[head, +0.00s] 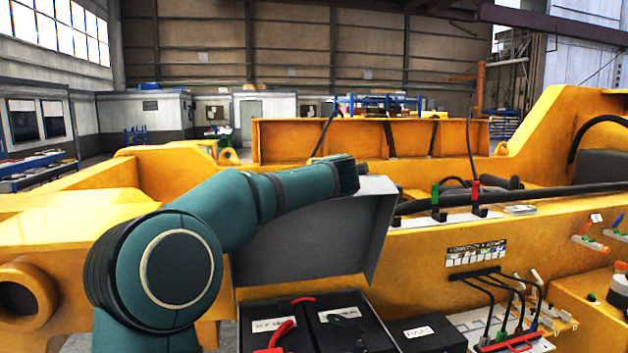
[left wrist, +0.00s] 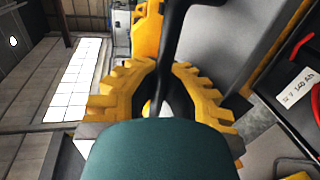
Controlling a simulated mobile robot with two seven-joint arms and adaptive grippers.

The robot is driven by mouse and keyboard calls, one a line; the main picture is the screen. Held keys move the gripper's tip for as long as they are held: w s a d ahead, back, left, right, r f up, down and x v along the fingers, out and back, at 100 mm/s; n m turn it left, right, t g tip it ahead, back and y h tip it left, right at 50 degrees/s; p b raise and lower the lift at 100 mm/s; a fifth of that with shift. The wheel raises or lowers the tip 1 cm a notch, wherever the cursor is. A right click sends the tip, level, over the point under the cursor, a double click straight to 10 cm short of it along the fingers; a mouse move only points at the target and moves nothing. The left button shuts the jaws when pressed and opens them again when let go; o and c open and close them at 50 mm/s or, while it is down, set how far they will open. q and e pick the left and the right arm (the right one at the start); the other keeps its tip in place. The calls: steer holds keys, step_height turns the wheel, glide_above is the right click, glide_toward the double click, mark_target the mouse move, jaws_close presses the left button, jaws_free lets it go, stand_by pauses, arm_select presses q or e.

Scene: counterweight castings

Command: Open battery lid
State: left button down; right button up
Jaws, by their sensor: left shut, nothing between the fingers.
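The grey battery lid (head: 330,240) stands raised and tilted above the open battery box in the head view. Two black batteries (head: 345,318) with white labels and red parts show below it. My left arm crosses in front of the lid, and its wrist end lies at the lid's upper edge. My left gripper is mostly hidden there. In the left wrist view my left gripper (left wrist: 164,95) is shut and empty, though its fingertips are hard to make out. A grey panel, likely the lid (left wrist: 225,45), is beside it, and a labelled battery (left wrist: 297,88) is at the right.
The yellow machine frame (head: 450,235) surrounds the battery box. Black cables and a connector strip (head: 490,330) are at the lower right. A dark pipe (head: 500,200) and red and green levers lie right of the lid. Open hall space is behind.

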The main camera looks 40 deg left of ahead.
arm_select(q)
steer(key=shift+d+r, duration=0.1)
steer(key=shift+r, duration=0.3)
steer(key=c, duration=1.3)
jaws_free()
steer(key=shift+s, duration=0.1)
steer(key=shift+o, duration=1.4)
steer(key=shift+s+d, duration=0.15)
steer(key=shift+d, duration=0.05)
steer(key=shift+f, duration=0.2)
steer(key=v, duration=1.2)
steer(key=shift+s, duration=0.1)
